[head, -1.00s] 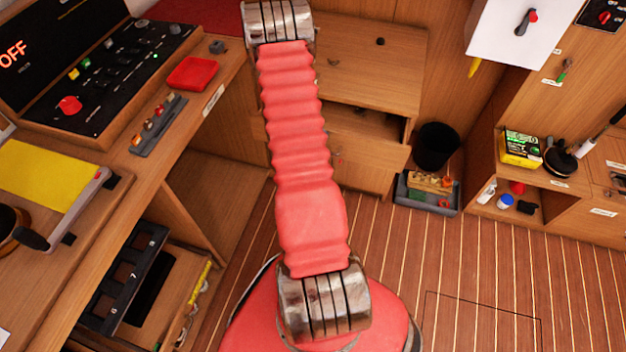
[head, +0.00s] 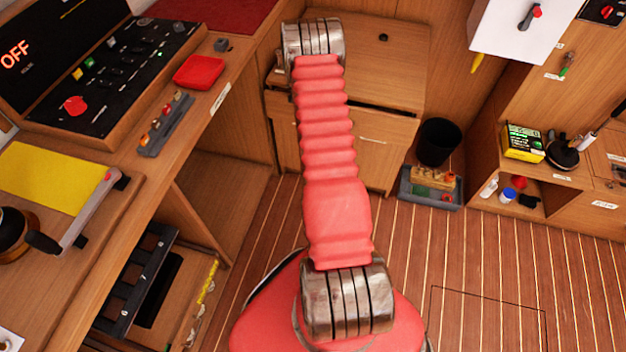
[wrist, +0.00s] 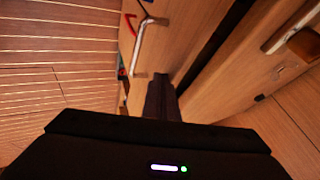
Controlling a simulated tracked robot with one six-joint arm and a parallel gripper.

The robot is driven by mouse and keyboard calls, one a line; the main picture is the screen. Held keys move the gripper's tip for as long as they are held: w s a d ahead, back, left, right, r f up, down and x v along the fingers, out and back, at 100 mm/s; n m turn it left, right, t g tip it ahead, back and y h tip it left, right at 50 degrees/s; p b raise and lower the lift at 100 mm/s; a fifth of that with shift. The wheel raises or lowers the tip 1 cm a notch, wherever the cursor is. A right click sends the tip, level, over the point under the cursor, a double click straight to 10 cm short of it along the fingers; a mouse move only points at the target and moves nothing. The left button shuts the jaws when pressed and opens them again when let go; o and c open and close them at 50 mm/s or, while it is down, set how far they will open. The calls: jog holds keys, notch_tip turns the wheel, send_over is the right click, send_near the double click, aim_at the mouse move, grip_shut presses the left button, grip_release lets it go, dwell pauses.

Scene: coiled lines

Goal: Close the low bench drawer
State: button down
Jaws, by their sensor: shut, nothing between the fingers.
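The low bench drawer (head: 384,142) is in the wooden bench straight ahead in the head view. I cannot tell whether the front is fully flush. My gripper (wrist: 161,82) is shut and empty, with its dark tip at the drawer front beside the handle. Contact is unclear. My red arm hides the gripper in the head view.
A black bin (head: 438,142) and a grey tray of parts (head: 432,188) stand right of the bench. A console desk (head: 190,130) is on the left, with an open storage space below. An open shelf (head: 548,200) is at right. Striped floor between is clear.

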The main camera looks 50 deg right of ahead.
dwell(0.3)
jog(key=shift+s+a, duration=0.25)
jog(key=shift+a, duration=0.4)
jog(key=s+a+f+v, duration=0.1)
jog(key=v, duration=1)
jog(key=shift+s+a, duration=0.2)
jog(key=shift+a, duration=0.15)
